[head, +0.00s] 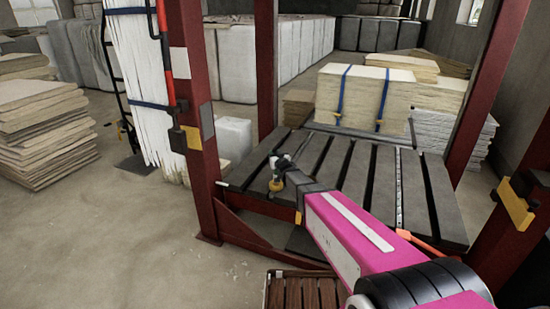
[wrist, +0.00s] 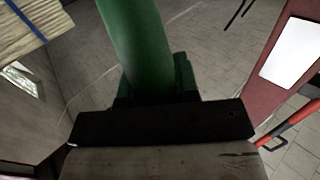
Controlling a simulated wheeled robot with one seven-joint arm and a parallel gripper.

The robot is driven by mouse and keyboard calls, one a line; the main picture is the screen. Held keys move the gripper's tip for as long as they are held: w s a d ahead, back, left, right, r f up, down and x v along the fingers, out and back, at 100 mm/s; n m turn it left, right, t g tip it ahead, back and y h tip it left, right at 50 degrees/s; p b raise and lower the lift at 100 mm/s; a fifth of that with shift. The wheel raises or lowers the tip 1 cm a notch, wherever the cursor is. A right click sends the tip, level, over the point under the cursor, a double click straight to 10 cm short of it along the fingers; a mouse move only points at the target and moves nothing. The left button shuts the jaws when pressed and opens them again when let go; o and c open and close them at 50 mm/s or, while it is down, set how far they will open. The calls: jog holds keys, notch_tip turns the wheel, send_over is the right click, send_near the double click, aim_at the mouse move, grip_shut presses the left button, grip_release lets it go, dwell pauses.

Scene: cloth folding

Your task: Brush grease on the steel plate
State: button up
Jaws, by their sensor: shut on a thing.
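My gripper (head: 281,166) is at the end of my pink arm, above the left part of a dark slatted platform. In the wrist view, its dark jaws are shut on a green rounded handle (wrist: 137,45). A small yellowish end (head: 276,185) shows just below the gripper in the head view, probably the brush's bristles. I cannot tell whether it touches the platform. The dark slats (head: 357,170) look like metal bars with gaps between them, and I cannot tell which surface is the steel plate. My arm hides part of the platform's front.
Red posts (head: 196,130) frame the platform at its corners. Strapped pale sheets (head: 362,95) stand behind it. A stack of boards (head: 45,135) is at the left. A brown slatted crate (head: 300,292) sits below. The floor (head: 130,240) at the front left is clear.

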jog(key=shift+r, duration=2.9)
